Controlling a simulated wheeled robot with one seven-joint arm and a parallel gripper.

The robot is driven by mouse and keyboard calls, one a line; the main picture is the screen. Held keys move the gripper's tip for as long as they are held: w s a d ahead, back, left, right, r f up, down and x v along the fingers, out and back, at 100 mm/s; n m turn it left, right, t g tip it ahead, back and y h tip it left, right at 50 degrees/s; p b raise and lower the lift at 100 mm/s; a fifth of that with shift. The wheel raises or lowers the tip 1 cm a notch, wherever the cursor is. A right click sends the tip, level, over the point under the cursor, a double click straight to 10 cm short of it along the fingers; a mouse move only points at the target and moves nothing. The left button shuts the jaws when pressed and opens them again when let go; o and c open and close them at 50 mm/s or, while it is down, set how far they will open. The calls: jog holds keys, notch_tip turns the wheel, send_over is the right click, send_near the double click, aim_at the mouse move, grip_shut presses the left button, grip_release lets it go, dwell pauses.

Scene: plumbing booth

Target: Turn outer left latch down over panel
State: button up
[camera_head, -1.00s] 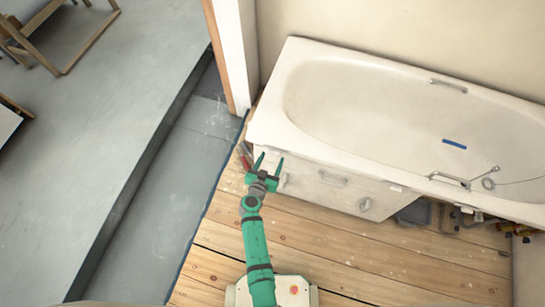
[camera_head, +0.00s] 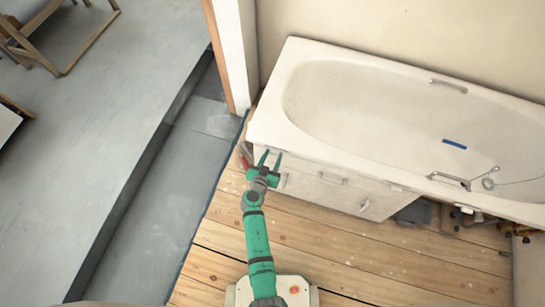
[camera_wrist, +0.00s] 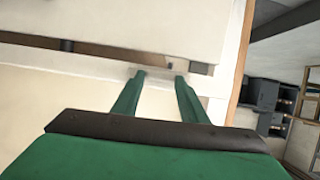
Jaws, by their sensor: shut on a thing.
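The white panel (camera_head: 312,190) stands under the front rim of the bathtub, and its pale face also shows in the wrist view (camera_wrist: 60,105). My gripper (camera_head: 272,155) is at the panel's upper left end, just under the tub's rim. In the wrist view its green fingers (camera_wrist: 159,78) reach up to the brown rail above the panel. They are shut on the outer left latch (camera_wrist: 157,71), a small pale piece between the fingertips. The latch's exact angle is hard to tell. In the head view the latch is too small to make out.
The white bathtub (camera_head: 370,115) overhangs the panel. A wooden door post (camera_head: 228,60) stands to the left. The plank floor (camera_head: 330,255) in front is clear.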

jog(key=n+h, duration=0.2)
jog(key=n, duration=0.1)
jog(key=shift+w+a+f, duration=0.1)
jog(key=shift+a, duration=0.25)
jog(key=n+h, duration=0.2)
jog(key=n, duration=0.1)
jog(key=shift+w+a+f+g, duration=0.1)
jog(key=shift+a+f+g, duration=0.1)
jog(key=shift+g, duration=0.1)
jog(key=n, duration=0.1)
jog(key=n+h, duration=0.2)
jog(key=shift+a+f+n, duration=0.15)
jog(key=shift+f+n, duration=0.1)
jog(key=shift+n, duration=0.05)
jog(key=shift+f+n+t+h, duration=0.15)
jog(key=shift+n+t+h, duration=0.35)
jog(key=shift+n, duration=0.7)
jog(key=o, duration=1)
jog(key=shift+o, duration=0.2)
